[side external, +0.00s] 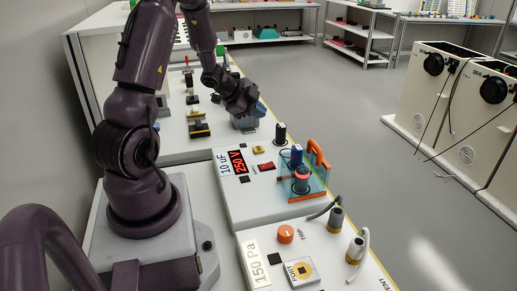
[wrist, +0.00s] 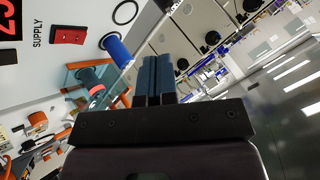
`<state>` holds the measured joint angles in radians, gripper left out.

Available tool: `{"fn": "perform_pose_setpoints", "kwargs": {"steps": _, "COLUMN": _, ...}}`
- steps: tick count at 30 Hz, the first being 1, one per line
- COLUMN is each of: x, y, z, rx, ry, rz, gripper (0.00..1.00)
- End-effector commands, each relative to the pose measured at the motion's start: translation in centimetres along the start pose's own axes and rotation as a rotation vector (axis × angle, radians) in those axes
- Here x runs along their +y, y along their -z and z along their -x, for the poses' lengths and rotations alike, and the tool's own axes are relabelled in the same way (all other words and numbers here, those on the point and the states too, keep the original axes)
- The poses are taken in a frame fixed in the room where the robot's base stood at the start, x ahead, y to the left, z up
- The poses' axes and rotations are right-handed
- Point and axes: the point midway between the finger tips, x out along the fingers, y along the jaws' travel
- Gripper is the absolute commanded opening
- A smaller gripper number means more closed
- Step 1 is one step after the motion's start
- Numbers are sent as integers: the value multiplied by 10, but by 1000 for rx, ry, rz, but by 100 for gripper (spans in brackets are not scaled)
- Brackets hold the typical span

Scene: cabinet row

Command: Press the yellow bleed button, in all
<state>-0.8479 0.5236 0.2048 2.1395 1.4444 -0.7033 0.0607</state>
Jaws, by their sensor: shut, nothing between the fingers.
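A small yellow button (side external: 259,150) sits on the white panel (side external: 238,205) with the "10 uF" and "250 V" displays; I cannot read a bleed label on it. It does not show in the wrist view. My gripper (side external: 261,108) is above and beyond the yellow button in the side view, apart from it. Its dark blue fingers (wrist: 157,78) are together and empty in the wrist view.
A red rocker switch (wrist: 72,35) marked SUPPLY and a blue terminal (wrist: 116,50) are on the panel. A black post (side external: 280,134) rises near the yellow button. Open floor lies to the right.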

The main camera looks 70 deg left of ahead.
Motion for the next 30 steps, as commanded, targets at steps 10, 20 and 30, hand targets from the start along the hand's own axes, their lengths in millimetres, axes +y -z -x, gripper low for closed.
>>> {"fn": "perform_pose_setpoints", "kwargs": {"steps": 10, "x": 1, "y": 0, "z": -1, "rx": 1, "ry": 0, "rz": 1, "gripper": 0}}
{"fn": "perform_pose_setpoints", "kwargs": {"steps": 20, "x": 19, "y": -18, "z": -25, "rx": 0, "ry": -3, "rz": 5, "gripper": 0}}
{"fn": "perform_pose_setpoints", "kwargs": {"steps": 30, "x": 40, "y": -39, "z": -54, "rx": 0, "ry": 0, "rz": 3, "gripper": 0}}
